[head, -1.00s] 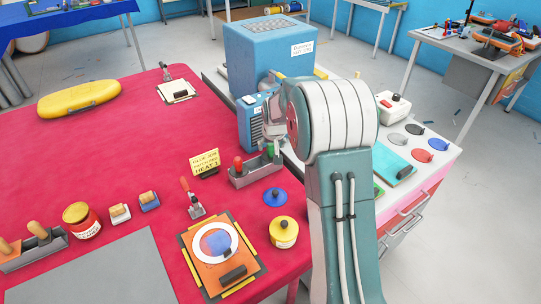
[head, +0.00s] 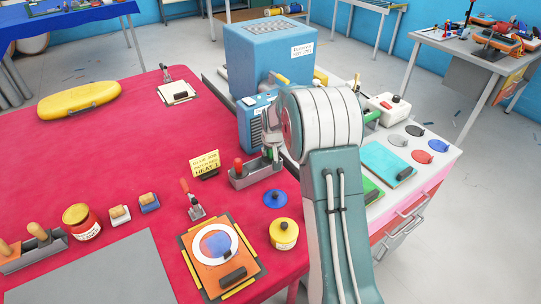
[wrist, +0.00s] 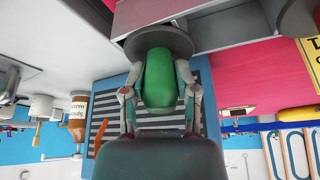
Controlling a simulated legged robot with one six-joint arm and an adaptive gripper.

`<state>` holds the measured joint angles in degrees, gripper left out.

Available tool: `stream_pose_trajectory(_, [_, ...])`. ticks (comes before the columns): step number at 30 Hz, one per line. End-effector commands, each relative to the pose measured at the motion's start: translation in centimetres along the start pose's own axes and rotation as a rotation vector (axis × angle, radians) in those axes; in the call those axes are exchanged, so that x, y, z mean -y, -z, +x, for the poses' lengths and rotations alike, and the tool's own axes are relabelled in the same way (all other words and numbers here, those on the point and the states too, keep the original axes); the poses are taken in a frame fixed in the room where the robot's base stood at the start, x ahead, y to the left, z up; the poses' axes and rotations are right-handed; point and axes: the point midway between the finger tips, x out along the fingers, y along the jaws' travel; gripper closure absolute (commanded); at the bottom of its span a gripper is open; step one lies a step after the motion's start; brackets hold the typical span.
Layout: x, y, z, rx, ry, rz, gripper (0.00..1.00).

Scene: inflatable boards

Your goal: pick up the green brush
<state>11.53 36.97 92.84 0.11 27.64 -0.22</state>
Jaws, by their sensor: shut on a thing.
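The green brush (wrist: 160,78) fills the middle of the wrist view; its rounded green handle is between my gripper's two fingers. My gripper (wrist: 160,100) is shut on this handle, one finger on each side. A dark round disc (wrist: 158,43) shows directly beyond the handle, against the grey tray (wrist: 205,28). In the head view my gripper (head: 272,148) is at the right end of the grey tray (head: 252,177), and the brush is mostly hidden there. I cannot tell whether the brush is clear of the tray.
A red-handled tool (head: 238,164) stands in the tray's left part. A blue vented box (head: 252,122) is close behind my gripper. A yellow sign (head: 205,162), a blue round lid (head: 275,198) and a yellow can (head: 284,234) stand nearby.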

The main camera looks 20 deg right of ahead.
Motion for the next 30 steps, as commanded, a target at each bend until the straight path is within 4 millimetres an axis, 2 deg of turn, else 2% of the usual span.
stream_pose_trajectory(5, [0.0,0.2,-0.5,-0.002,0.0,0.0,1.0])
stream_pose_trajectory(12, [0.0,1.2,-3.3,-0.003,0.0,0.0,1.0])
stream_pose_trajectory(26, [0.0,-1.2,-10.4,-0.002,0.0,0.0,1.0])
stream_pose_trajectory(30, [0.0,-2.7,-12.0,-0.001,0.0,0.0,1.0])
